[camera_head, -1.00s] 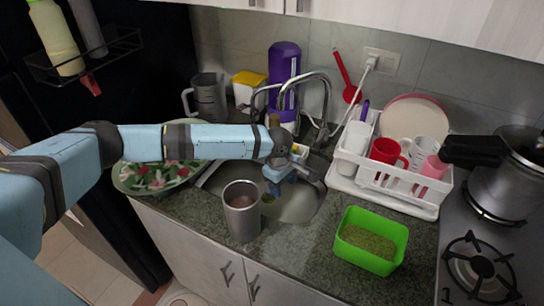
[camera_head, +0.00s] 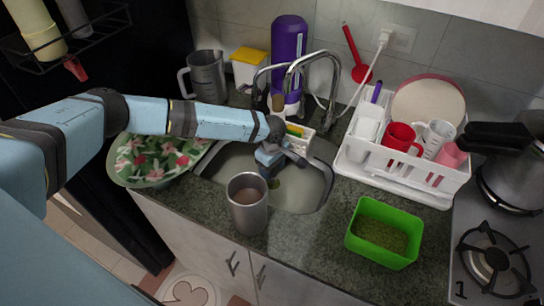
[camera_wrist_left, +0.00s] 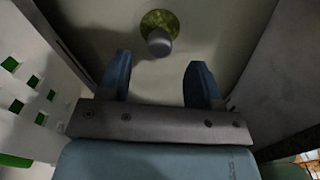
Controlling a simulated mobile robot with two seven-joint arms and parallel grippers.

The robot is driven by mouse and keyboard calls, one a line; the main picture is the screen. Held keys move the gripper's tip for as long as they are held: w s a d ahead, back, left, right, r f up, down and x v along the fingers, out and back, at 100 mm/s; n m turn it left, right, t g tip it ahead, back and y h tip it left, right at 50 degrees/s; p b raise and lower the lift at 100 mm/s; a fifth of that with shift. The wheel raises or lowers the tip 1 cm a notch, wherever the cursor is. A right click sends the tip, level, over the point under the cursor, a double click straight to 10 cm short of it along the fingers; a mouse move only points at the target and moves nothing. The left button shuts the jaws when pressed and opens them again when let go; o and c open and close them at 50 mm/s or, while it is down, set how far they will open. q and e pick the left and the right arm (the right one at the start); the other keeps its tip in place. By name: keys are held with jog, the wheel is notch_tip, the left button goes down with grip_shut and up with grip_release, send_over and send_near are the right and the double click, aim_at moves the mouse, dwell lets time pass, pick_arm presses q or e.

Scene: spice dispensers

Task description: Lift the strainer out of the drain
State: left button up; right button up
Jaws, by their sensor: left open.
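The strainer (camera_wrist_left: 159,34) is a round greenish disc with a grey knob in the sink floor. It shows small and dark in the head view (camera_head: 274,184), partly hidden by my gripper. My left gripper (camera_head: 269,164) hangs inside the sink (camera_head: 305,188), behind the strainer. In the left wrist view my left gripper (camera_wrist_left: 159,72) is open, with nothing between its two blue fingers. The strainer lies beyond the fingertips, roughly centred between them, and does not appear touched. My right gripper is not in view.
A metal cup (camera_head: 247,204) stands at the sink's front edge. A patterned plate (camera_head: 135,170) is left and a green box (camera_head: 382,233) right. The faucet (camera_head: 326,90) rises behind the sink, near a small white holder (camera_head: 301,140). A white dish rack (camera_head: 435,190) stands right.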

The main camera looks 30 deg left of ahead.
aim_at(272, 175)
pick_arm(q)
jog(key=shift+f, duration=2.6)
jog(key=c, duration=1)
